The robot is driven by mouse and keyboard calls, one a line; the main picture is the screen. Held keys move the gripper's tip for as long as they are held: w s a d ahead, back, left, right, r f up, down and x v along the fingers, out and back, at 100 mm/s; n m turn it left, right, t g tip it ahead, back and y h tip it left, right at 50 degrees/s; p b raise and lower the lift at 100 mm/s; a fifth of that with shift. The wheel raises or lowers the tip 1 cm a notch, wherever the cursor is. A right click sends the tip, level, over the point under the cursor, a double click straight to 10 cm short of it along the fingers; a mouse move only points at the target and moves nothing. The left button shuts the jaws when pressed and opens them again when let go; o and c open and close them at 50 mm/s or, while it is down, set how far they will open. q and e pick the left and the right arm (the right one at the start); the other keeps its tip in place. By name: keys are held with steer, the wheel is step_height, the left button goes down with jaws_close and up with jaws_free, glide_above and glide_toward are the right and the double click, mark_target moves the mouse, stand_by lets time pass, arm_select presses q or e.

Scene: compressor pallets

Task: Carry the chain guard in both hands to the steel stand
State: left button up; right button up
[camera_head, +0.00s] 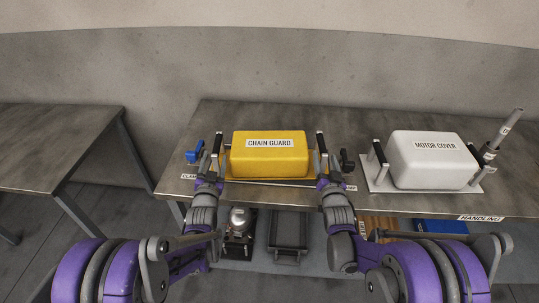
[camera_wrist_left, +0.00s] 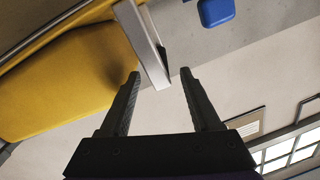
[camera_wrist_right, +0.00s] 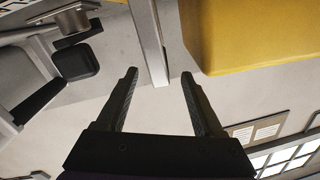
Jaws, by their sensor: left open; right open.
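The yellow chain guard (camera_head: 269,161), labelled on its top, sits on the workbench with an upright handle at each end. My left gripper (camera_head: 211,163) is open at the left handle (camera_head: 217,142). In the left wrist view the left handle (camera_wrist_left: 143,45) runs between the open fingers (camera_wrist_left: 160,84). My right gripper (camera_head: 324,163) is open at the right handle (camera_head: 321,142). In the right wrist view the right handle (camera_wrist_right: 148,40) stands between the open fingers (camera_wrist_right: 159,84). I cannot tell whether any finger touches a handle.
A white motor cover (camera_head: 435,160) with its own handles stands to the right on the same bench (camera_head: 365,120). A blue clamp (camera_head: 195,151) and a black clamp (camera_head: 347,160) flank the chain guard. A second table (camera_head: 60,140) stands at the left. A lower shelf holds several items.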

mark_target(217, 146)
arm_select(q)
steer(key=w, duration=0.7)
arm_select(e)
steer(key=w, duration=0.7)
arm_select(q)
steer(key=c, duration=1)
arm_select(e)
steer(key=c, duration=1)
arm_select(q)
jaws_close()
arm_select(e)
jaws_close()
steer(key=shift+r, duration=0.1)
